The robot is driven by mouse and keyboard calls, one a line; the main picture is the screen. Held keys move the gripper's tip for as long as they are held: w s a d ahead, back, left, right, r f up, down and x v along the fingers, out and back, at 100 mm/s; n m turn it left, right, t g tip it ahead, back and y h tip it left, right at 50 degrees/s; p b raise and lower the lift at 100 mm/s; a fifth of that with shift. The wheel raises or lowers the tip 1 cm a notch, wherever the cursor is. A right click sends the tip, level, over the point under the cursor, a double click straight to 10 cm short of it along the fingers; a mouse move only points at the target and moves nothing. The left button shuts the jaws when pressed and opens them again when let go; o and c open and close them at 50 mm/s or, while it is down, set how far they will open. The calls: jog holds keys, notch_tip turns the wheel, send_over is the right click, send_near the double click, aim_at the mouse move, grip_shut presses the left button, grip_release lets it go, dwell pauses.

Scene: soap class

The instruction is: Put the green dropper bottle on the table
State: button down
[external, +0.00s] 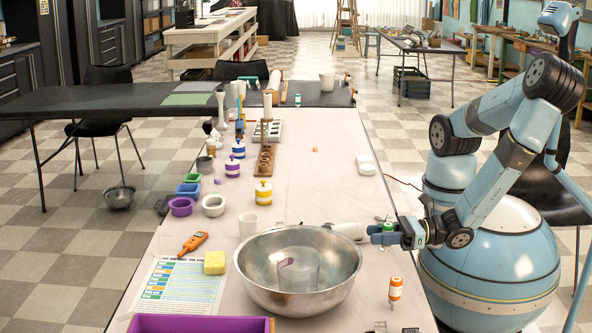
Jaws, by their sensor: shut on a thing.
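My gripper (384,235) is over the right edge of the long table (330,180), just right of the large steel bowl. It is shut on a small bottle with a green band, the green dropper bottle (389,226). Only its upper part shows; the fingers hide the rest. I cannot tell whether its bottom touches the table. A similar bottle with an orange label (395,290) stands upright on the table, nearer the camera.
A large steel bowl (255,284) with a clear vessel inside stands left of my gripper. A white cylindrical thing (347,230) lies between them. A white object (366,165) stands farther back. The table's middle, beyond the bowl, is mostly clear.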

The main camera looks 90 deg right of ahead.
jog(key=shift+w+r, duration=0.1)
jog(key=shift+r, duration=2.25)
jog(key=w+d+m+h, duration=0.1)
jog(key=w+d, duration=0.3)
jog(key=w, duration=0.3)
jog(key=w+d+r+m+h, duration=0.1)
jog(key=w+d, duration=0.3)
jog(key=w, duration=0.3)
jog(key=w+d+h, duration=0.2)
jog(key=w+d, duration=0.2)
jog(key=w, duration=0.4)
jog(key=w+d+r+m+h, duration=0.1)
jog(key=w+d, duration=0.6)
jog(key=d, duration=0.6)
jog(key=w+d+r+m+h, duration=0.1)
jog(key=w+d, duration=0.5)
jog(key=d, duration=0.6)
jog(key=shift+w+d+r+m+g+h, duration=0.3)
jog(key=shift+w+d+r+g+h, duration=0.1)
jog(key=shift+h, duration=0.1)
